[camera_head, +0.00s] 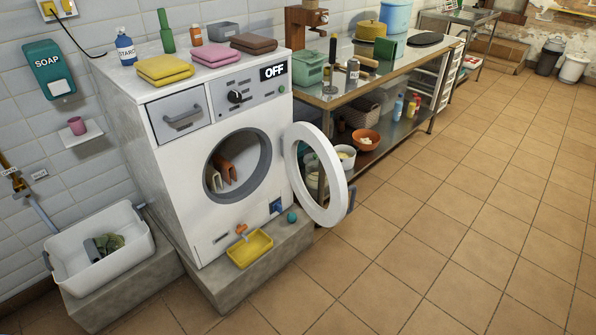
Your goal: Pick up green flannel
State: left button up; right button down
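A crumpled dark green and grey cloth (113,242) lies in the white tub (70,267) at the lower left. I cannot tell whether it is one cloth or two. A dark green upright item (389,50) stands on the metal table; its kind is unclear. Folded cloths in yellow (164,69), pink (215,54) and brown (253,43) lie on top of the washing machine. Brown and greyish cloths (227,170) show inside its drum, partly hidden. Neither of my grippers is in view.
The white washing machine (193,228) stands on a stone plinth with its round door (337,188) swung open to the right. A yellow tray (240,258) sits at its foot. The metal table (315,93) is crowded. The tiled floor (450,220) at right is clear.

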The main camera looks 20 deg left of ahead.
aim_at(386, 48)
jog(key=i+l+u, duration=0.1)
jog(key=u, duration=0.3)
jog(key=i+l+u, duration=0.1)
jog(key=u, duration=0.25)
jog(key=i+l+u, duration=0.1)
jog(key=u, duration=0.3)
jog(key=l+u, duration=0.35)
jog(key=i+l+u, duration=0.2)
jog(key=l+u, duration=0.15)
jog(key=l, duration=0.9)
jog(key=i+l+u, duration=0.1)
jog(key=l+u, duration=0.25)
jog(key=l, duration=0.85)
jog(key=k+l, duration=0.5)
jog(key=k+z, duration=0.1)
jog(key=z, duration=1.25)
jog(key=i+l, duration=0.2)
jog(key=i, duration=0.3)
jog(key=i+l+z, duration=0.15)
jog(key=i, duration=0.35)
